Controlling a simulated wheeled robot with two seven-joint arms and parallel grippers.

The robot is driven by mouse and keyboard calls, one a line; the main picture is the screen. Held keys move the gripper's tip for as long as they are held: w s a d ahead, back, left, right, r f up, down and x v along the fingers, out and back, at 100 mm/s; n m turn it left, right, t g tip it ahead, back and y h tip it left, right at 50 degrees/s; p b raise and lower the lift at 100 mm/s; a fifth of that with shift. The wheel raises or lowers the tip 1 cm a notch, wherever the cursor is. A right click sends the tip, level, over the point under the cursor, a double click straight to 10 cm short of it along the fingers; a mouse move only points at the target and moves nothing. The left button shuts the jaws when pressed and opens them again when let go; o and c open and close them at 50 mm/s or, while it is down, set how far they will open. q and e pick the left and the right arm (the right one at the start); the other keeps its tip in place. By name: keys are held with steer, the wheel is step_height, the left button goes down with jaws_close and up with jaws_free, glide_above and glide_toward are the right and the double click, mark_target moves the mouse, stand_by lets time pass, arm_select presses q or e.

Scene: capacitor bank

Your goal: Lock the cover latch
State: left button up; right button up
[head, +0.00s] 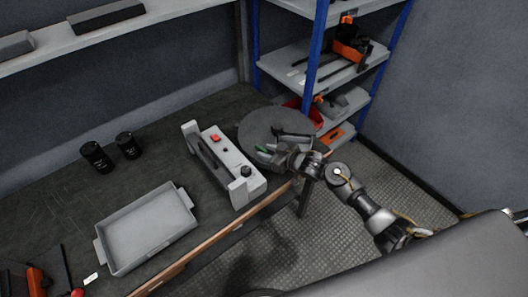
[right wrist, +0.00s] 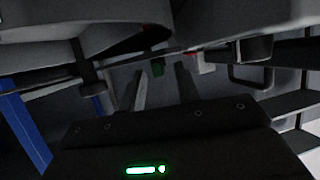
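A pale grey box unit (head: 240,193) stands on the dark workbench. It has a red button (head: 215,138), a black knob (head: 246,171) and a dark slot along its side. I cannot make out a cover latch for certain. My right gripper (head: 268,149) is beyond the unit's right end, over or beside a round grey disc (head: 258,125). Its two fingers show apart in the right wrist view (right wrist: 161,72), with nothing clearly between them. My left gripper is not in view.
A grey tray (head: 187,194) sits at the bench's front left. Two black cylinders (head: 97,157) (head: 128,145) stand behind it. A blue-post shelf rack (head: 317,50) stands beyond the disc. The bench between tray and unit is clear.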

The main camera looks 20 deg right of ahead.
steer(key=shift+w+a+f, duration=0.1)
steer(key=shift+w+a, duration=0.05)
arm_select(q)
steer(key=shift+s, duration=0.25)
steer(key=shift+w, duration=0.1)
arm_select(e)
jaws_close()
steer(key=shift+a+m+h+p, duration=0.25)
steer(key=shift+m+h+p, duration=0.2)
steer(key=shift+p, duration=0.2)
steer(key=shift+m+t+h, duration=0.5)
steer(key=shift+m+h, duration=0.15)
steer(key=shift+h, duration=0.1)
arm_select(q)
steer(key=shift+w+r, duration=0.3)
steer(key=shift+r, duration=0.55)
